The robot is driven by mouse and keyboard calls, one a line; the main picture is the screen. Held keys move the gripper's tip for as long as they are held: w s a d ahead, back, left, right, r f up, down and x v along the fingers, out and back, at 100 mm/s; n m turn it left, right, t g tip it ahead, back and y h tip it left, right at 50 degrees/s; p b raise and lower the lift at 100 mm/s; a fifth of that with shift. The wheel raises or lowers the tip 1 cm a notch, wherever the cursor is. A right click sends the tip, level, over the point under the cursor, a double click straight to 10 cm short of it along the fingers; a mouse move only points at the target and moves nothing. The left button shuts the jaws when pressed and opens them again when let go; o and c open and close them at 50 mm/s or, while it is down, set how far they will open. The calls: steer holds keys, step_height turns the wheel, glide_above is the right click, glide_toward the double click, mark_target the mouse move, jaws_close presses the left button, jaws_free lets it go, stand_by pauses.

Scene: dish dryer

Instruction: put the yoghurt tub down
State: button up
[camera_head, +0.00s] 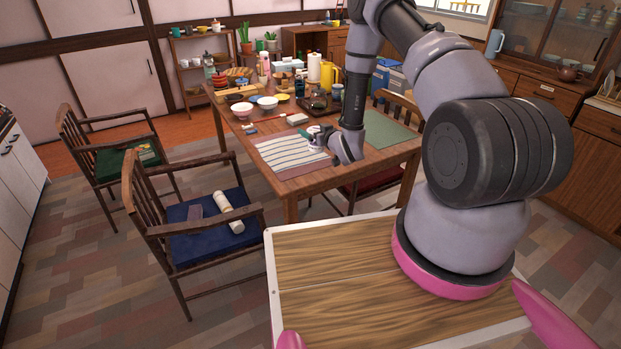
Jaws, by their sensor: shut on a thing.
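The yoghurt tub (315,134) is a small, pale tub at the end of my gripper (322,136). It is over the striped placemat (283,155) near the front of the wooden table (293,190). My gripper is shut on the tub, with the wrist coming in from the right. The fingers and part of the tub are small and partly hidden by the wrist. I cannot tell whether the tub touches the placemat.
A green mat (389,131) lies right of my wrist. Bowls (267,103), a yellow jug (328,77) and several other items crowd the table's far half. A chair with a blue cushion (190,240) stands at the left. The placemat's left part is clear.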

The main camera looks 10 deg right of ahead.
steer(key=shift+y, duration=0.3)
steer(key=shift+w+a+f, duration=0.1)
steer(key=shift+a+f, duration=0.05)
steer(key=shift+f, duration=1.75)
steer(key=shift+w+a+f, duration=0.1)
steer(key=shift+w+f, duration=0.05)
steer(key=shift+f, duration=1.8)
steer(key=shift+w+a+f, duration=0.1)
steer(key=shift+a+f, duration=0.05)
steer(key=shift+f, duration=1.75)
steer(key=shift+f, duration=0.15)
steer(key=shift+f, duration=0.35)
